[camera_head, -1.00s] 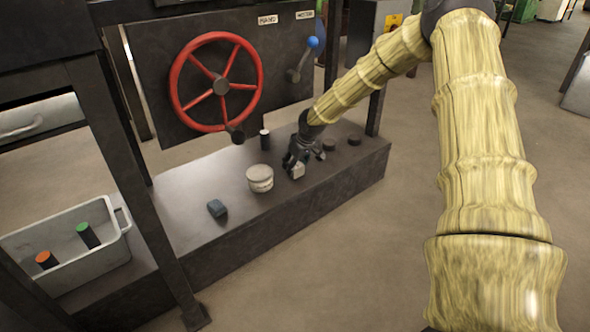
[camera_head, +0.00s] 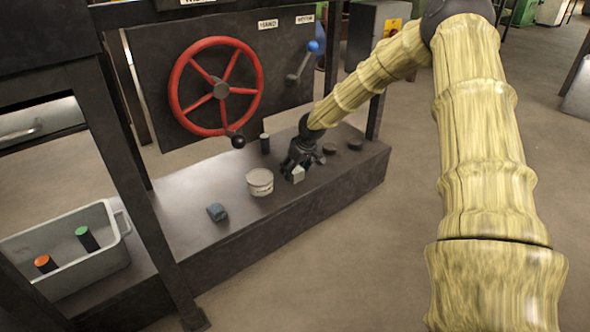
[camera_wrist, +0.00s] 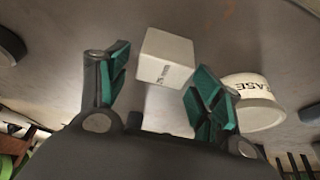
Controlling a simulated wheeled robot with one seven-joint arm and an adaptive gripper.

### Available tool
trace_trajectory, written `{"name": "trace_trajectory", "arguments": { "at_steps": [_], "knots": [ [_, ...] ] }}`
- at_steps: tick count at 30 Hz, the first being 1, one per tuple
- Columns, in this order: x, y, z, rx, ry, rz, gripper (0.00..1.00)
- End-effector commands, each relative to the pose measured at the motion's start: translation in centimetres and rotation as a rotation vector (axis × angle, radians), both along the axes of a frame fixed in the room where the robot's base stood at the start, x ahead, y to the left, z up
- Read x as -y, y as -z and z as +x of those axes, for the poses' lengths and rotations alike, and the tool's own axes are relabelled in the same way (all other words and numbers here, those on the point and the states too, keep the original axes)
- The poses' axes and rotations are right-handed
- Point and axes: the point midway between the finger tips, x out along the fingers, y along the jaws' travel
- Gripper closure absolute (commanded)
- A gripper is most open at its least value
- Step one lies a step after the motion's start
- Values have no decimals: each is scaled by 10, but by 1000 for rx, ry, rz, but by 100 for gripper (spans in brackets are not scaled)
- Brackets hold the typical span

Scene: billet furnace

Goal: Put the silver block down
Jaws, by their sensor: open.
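The silver block (camera_head: 298,174) rests on the dark bench (camera_head: 336,188), right of the pale round tin. In the wrist view the silver block (camera_wrist: 165,58) shows as a pale box with small dark lettering, lying beyond and between the fingertips. My gripper (camera_head: 297,168) is low over the bench at the block. In the wrist view my gripper (camera_wrist: 158,88) has its green-padded fingers spread wide, with clear gaps to the block on both sides.
A pale round tin (camera_head: 260,182) stands just left of the block. Beside them are a dark blue block (camera_head: 217,212), a dark cylinder (camera_head: 265,144) and dark discs (camera_head: 355,144). A grey bin (camera_head: 100,272) holds green-topped and orange-topped cylinders. A red handwheel (camera_head: 216,92) is behind.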

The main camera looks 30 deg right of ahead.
Motion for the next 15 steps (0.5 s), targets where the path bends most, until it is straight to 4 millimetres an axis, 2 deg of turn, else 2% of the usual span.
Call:
{"name": "trace_trajectory", "arguments": {
  "at_steps": [15],
  "knots": [
    [2,-66,-24,0,-1,-1,34]
  ]
}}
